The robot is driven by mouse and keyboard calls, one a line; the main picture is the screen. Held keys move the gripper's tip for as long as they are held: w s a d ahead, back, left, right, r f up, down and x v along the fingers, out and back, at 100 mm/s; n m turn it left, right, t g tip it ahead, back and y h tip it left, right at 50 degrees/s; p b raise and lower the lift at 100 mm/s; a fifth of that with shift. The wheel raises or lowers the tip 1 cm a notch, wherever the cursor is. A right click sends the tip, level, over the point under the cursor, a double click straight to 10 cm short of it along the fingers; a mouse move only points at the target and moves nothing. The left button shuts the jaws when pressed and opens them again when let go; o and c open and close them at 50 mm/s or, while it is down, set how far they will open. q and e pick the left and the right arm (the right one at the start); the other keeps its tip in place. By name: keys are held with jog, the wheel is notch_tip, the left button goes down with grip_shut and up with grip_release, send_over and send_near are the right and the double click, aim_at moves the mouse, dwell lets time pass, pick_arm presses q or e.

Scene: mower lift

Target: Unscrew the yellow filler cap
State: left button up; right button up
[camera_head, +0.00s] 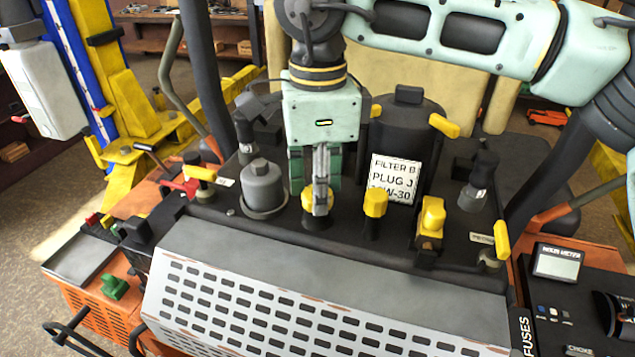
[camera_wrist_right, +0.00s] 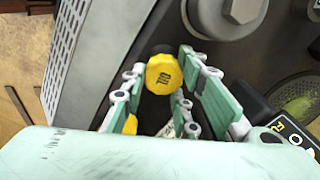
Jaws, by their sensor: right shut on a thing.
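The yellow filler cap (camera_head: 308,199) sits on a dark neck on the machine's black deck, partly hidden by my right gripper (camera_head: 318,203). The gripper comes down from above with its fingers around the cap and is shut on it. In the right wrist view the cap (camera_wrist_right: 163,76) shows a dark marking that looks like "OIL", with my right gripper's fingers (camera_wrist_right: 163,88) on either side. A second yellow cap (camera_head: 375,203) stands to the right on its own black neck. My left gripper is not in view.
A grey capped fitting (camera_head: 262,188) stands close left of the gripper. A black cylinder with a white label (camera_head: 394,181) is behind right. A yellow block-shaped part (camera_head: 431,217) is further right. A slotted grey panel (camera_head: 318,285) slopes in front.

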jog(key=n, duration=0.4)
jog(key=shift+s+f, duration=0.1)
grip_shut()
jog(key=n, duration=0.4)
jog(key=shift+d+n, duration=0.1)
jog(key=shift+n, duration=1.1)
jog(key=shift+f+n, duration=0.1)
jog(key=shift+n, duration=1.1)
jog(key=n, duration=0.3)
jog(key=shift+n, duration=0.7)
